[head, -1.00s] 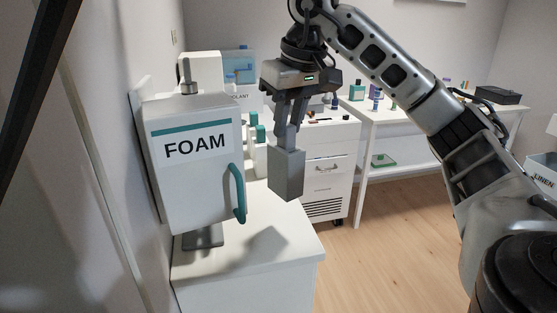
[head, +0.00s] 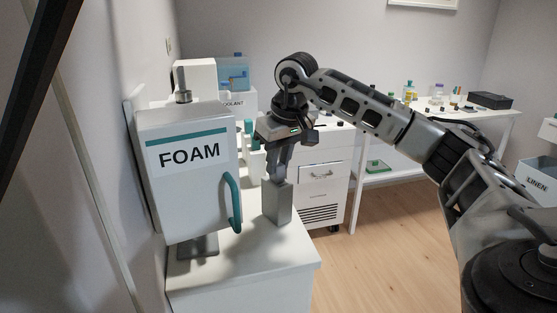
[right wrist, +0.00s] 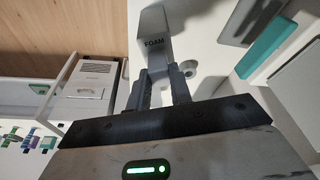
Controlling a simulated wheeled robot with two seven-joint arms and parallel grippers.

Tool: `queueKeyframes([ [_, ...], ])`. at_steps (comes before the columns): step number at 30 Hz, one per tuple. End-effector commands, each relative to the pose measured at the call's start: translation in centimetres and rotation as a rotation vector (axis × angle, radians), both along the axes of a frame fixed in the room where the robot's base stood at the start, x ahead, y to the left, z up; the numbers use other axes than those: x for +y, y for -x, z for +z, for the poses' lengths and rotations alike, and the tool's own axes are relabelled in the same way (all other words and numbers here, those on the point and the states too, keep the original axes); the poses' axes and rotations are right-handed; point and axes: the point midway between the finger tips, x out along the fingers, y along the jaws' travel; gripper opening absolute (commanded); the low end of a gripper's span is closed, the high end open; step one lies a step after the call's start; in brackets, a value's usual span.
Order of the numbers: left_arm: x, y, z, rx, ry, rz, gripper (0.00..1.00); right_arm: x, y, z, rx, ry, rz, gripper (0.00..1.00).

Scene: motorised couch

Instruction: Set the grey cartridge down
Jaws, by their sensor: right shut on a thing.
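The grey cartridge (head: 277,205) is a tall rectangular block. My right gripper (head: 277,178) points down and is shut on its upper end. The cartridge is upright at the white cabinet top (head: 262,262), just right of the foam dispenser (head: 189,175). Its bottom is at or very close to the surface; I cannot tell for sure whether it touches. In the right wrist view the cartridge (right wrist: 154,22) shows the word FOAM, between the fingertips of the gripper (right wrist: 165,82). My left gripper is not in view.
The dispenser's teal handle (head: 234,203) is close to the cartridge's left. A white drawer unit (head: 322,178) stands behind. A white table (head: 440,120) with small bottles is at the back right. The front of the cabinet top is clear.

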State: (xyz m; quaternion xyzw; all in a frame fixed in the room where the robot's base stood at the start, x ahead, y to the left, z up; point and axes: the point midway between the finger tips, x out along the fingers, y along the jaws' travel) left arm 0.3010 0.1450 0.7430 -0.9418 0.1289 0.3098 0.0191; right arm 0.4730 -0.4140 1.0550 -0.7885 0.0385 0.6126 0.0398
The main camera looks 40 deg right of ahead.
Motion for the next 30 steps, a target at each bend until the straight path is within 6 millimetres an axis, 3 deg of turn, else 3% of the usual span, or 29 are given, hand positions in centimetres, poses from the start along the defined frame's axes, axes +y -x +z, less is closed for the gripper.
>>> queueKeyframes([
  [5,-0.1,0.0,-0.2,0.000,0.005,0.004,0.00,0.0,0.0,-0.4,0.000,0.000,0.000,0.00],
  [6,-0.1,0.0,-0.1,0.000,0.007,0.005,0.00,0.0,0.0,-0.3,0.000,0.000,0.000,0.32],
  [8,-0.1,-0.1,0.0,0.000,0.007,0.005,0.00,0.0,0.0,-0.3,0.000,0.000,0.000,0.43],
  [16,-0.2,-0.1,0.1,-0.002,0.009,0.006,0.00,0.0,0.0,-0.1,0.000,0.000,0.000,0.43],
  [20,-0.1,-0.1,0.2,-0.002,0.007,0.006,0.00,0.0,0.1,0.9,-0.004,-0.002,-0.001,0.43],
  [30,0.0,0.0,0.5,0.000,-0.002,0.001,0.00,0.2,1.8,7.7,-0.005,-0.002,0.001,0.43],
])
